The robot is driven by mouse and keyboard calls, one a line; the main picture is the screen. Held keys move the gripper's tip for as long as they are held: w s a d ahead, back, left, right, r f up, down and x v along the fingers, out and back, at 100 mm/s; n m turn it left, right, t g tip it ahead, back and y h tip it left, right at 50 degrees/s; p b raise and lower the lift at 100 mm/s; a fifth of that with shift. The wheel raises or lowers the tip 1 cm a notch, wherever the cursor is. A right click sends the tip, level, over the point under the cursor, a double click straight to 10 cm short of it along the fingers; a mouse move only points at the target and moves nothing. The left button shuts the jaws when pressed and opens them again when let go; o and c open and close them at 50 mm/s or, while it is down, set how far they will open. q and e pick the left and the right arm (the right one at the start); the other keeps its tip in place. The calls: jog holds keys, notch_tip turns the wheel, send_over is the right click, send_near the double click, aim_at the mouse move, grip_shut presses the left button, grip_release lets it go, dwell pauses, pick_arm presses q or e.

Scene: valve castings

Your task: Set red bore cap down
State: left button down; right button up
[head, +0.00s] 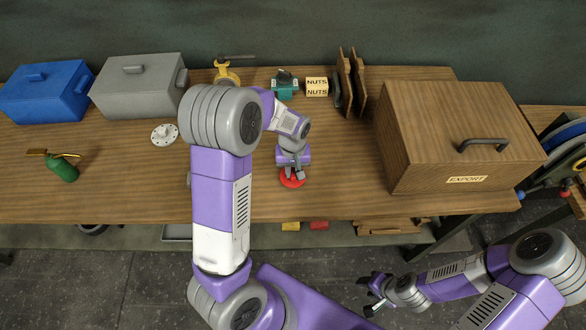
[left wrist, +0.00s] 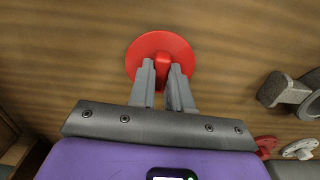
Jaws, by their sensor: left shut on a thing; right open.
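The red bore cap (head: 292,180) is a round red disc with a raised red grip in its middle. It is at the front part of the wooden bench (head: 330,207), left of the wooden box. My left gripper (head: 293,174) points down at it and is shut on its raised grip. The left wrist view shows the cap (left wrist: 142,52) with the fingers (left wrist: 163,70) on either side of that grip. I cannot tell whether the cap touches the bench top. My right gripper (head: 371,293) is open and empty, low in front of the bench.
A wooden box marked EXPORT (head: 450,135) stands right of the cap. A white flanged disc (head: 165,134), a green valve (head: 64,168), grey (head: 137,88) and blue (head: 46,93) boxes are to the left. A NUTS box (head: 316,87) is behind.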

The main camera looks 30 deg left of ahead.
pick_arm(q)
jog(key=shift+f, duration=0.25)
dwell(0.3)
jog(key=c, duration=1)
grip_release()
jog(key=shift+r, duration=0.1)
notch_tip(320, 180, up, 7)
jog(key=shift+r+p, duration=0.2)
jog(key=shift+p, duration=0.35)
